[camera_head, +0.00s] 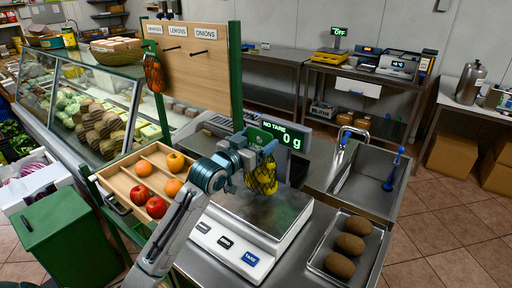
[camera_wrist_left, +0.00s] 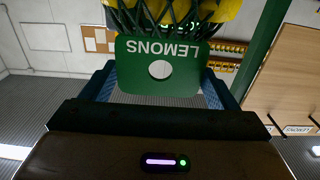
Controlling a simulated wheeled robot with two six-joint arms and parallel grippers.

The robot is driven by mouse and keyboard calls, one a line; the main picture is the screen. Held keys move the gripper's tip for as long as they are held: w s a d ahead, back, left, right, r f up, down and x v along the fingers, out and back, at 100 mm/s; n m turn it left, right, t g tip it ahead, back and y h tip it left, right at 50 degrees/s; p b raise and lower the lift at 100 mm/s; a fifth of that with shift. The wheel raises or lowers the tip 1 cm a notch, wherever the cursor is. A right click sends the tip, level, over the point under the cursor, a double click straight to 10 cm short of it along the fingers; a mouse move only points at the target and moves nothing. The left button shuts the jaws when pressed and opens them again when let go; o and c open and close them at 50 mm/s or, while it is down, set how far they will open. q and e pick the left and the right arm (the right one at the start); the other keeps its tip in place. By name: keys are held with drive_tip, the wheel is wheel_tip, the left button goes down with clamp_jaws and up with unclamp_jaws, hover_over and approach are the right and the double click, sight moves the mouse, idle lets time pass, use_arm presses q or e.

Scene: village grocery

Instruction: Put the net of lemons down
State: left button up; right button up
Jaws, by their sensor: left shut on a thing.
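The net of lemons (camera_head: 262,180), yellow fruit in dark green netting, hangs from my left gripper (camera_head: 258,150) over the steel plate of the scale (camera_head: 285,212). The gripper is shut on the top of the net, by its green tag. In the left wrist view the tag (camera_wrist_left: 160,84) reads LEMONS upside down between the blue fingers, with yellow lemons (camera_wrist_left: 215,10) beyond it. The scale display (camera_head: 284,134) reads NO TARE and 0 g. The gap between net and plate is hard to judge. My right gripper is not in view.
A wooden board (camera_head: 190,65) labelled ORANGES, LEMONS, ONIONS has hooks; a red net (camera_head: 153,72) hangs at its left. A wooden tray (camera_head: 128,178) of fruit is left of my arm. A metal tray (camera_head: 325,268) of brown oval items and a sink (camera_head: 368,185) are right.

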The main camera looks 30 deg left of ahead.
use_arm(q)
wheel_tip(320, 180, down, 2)
drive_tip(key=shift+s+f+p, duration=0.1)
drive_tip(key=shift+p, duration=0.3)
drive_tip(key=shift+f, duration=0.45)
drive_tip(key=o, duration=1.8)
drive_tip(key=shift+r, duration=0.1)
